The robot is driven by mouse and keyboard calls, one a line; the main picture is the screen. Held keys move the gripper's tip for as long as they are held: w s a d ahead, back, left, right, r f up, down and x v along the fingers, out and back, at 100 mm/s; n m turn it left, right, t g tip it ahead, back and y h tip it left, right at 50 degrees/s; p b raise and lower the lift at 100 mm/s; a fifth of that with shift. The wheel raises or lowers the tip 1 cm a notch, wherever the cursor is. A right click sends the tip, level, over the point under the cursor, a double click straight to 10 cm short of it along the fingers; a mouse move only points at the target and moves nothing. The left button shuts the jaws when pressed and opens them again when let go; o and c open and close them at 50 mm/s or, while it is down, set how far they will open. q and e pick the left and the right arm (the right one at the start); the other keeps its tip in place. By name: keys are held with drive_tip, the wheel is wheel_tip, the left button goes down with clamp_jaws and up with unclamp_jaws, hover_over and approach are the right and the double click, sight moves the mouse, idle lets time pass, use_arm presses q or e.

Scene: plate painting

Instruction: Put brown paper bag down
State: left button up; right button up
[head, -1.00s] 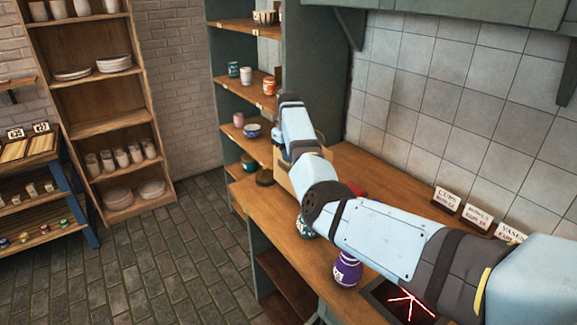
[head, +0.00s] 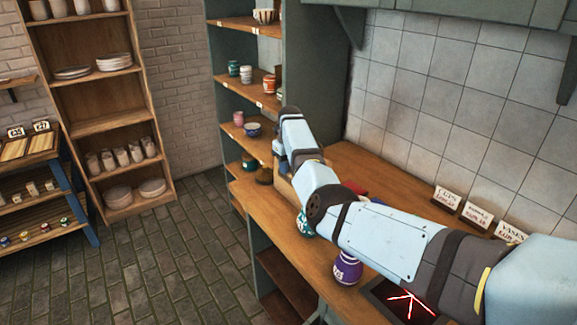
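My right arm reaches in from the right over the wooden counter (head: 248,198). My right gripper (head: 280,158) is at its far end, pointing down and mostly hidden by my own wrist. A small tan patch (head: 285,189) shows beside the arm, just under the gripper and low at the counter. It looks like part of the brown paper bag, and the rest is hidden behind my arm. I cannot see the fingertips, or whether they are closed on the bag. My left gripper is out of view.
A purple vase (head: 347,269) and a green-and-white pot (head: 304,226) stand on the counter beneath my arm. Something red (head: 354,188) sits behind the arm. Label cards (head: 477,216) line the tiled wall. Shelves with pottery (head: 247,76) rise beyond the counter's far end.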

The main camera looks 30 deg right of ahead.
drive_tip(key=shift+r, duration=0.1)
wheel_tip(320, 180, up, 12)
drive_tip(key=b, duration=0.1)
drive_tip(key=shift+d+r, duration=0.15)
idle(0.6)
